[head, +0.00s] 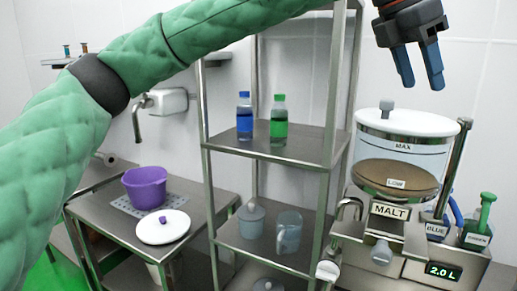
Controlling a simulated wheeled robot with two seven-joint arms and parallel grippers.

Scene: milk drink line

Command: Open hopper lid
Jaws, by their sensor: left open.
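The malt hopper (398,172) stands on a metal machine at the right, a clear drum with brown contents near the "LOW" mark. Its white lid (422,122) with a grey knob (387,108) lies on top and looks closed. My left gripper (419,84) hangs above the lid, its blue fingers apart and pointing down, empty and not touching the lid. It is to the right of the knob and higher in the picture. My right gripper is not in view.
A metal shelf rack (270,148) with blue (244,118) and green (279,122) bottles stands left of the machine. A purple bowl (146,188) and a white lid (162,228) are on the left table. A post (456,165) rises beside the hopper's right side.

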